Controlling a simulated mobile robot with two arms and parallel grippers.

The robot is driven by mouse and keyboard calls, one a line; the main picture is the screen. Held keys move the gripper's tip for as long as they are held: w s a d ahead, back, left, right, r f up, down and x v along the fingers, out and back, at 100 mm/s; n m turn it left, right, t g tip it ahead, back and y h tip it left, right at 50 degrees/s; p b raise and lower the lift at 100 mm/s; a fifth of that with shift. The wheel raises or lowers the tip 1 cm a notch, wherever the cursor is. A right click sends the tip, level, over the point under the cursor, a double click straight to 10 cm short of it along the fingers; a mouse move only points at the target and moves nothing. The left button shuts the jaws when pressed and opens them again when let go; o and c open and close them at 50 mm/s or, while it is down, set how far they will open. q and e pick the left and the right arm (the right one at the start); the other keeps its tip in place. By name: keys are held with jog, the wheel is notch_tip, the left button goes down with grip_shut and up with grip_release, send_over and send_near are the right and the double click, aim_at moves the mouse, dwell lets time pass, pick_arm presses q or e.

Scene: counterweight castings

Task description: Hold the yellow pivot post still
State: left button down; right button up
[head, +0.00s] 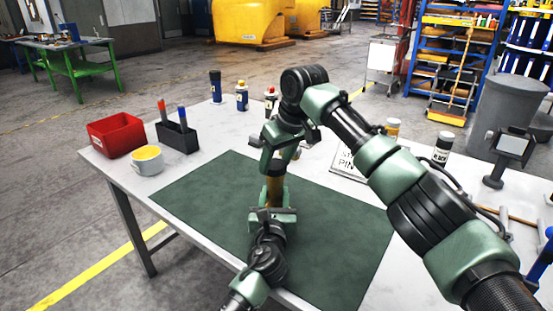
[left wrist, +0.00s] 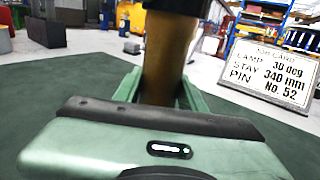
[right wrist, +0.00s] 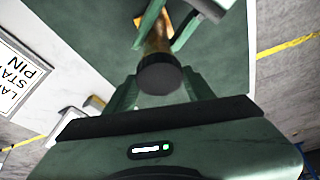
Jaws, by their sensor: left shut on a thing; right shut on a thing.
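The yellow pivot post (head: 274,188) stands on the green mat (head: 190,200); it is largely hidden by my arms in the head view. It shows in the left wrist view (left wrist: 168,62) as a worn yellow-brown shaft with a dark upper part. My left gripper (head: 272,200) is shut on the shaft from the near side. My right gripper (head: 275,165) is above it, shut on the post near its top. In the right wrist view the dark round cap (right wrist: 160,76) sits between my right fingers, with my left fingers around the shaft beyond.
A white job card (head: 346,166) stands behind the mat. Bottles line the back. A small screen on a stand (head: 512,146) is at right. The mat's left side is clear.

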jog(key=m, duration=0.2)
jog(key=m+h, duration=0.1)
jog(key=m, duration=0.1)
jog(key=m+h, duration=0.1)
jog(key=m, duration=0.1)
jog(key=shift+s+a+t, duration=0.15)
jog(key=shift+a+t, duration=0.2)
jog(key=shift+t, duration=0.05)
jog(key=m+h, duration=0.1)
jog(key=m, duration=0.1)
jog(key=shift+a+m, duration=0.1)
jog(key=shift+m, duration=0.2)
jog(key=m, duration=0.2)
jog(key=m+h, duration=0.1)
jog(key=shift+w+r+m, duration=0.2)
jog(key=shift+w+m, duration=0.05)
jog(key=shift+m, duration=0.05)
pick_arm(q)
jog(key=shift+f, duration=0.1)
pick_arm(e)
jog(key=shift+s+f+m+h, duration=0.1)
jog(key=shift+f+m+h, duration=0.1)
jog(key=shift+m+h, duration=0.45)
jog(key=o, duration=1.8)
jog(key=shift+g, duration=0.3)
jog(key=shift+o, duration=0.2)
jog(key=v, duration=0.7)
jog(key=shift+r, duration=0.2)
jog(key=shift+s, duration=0.1)
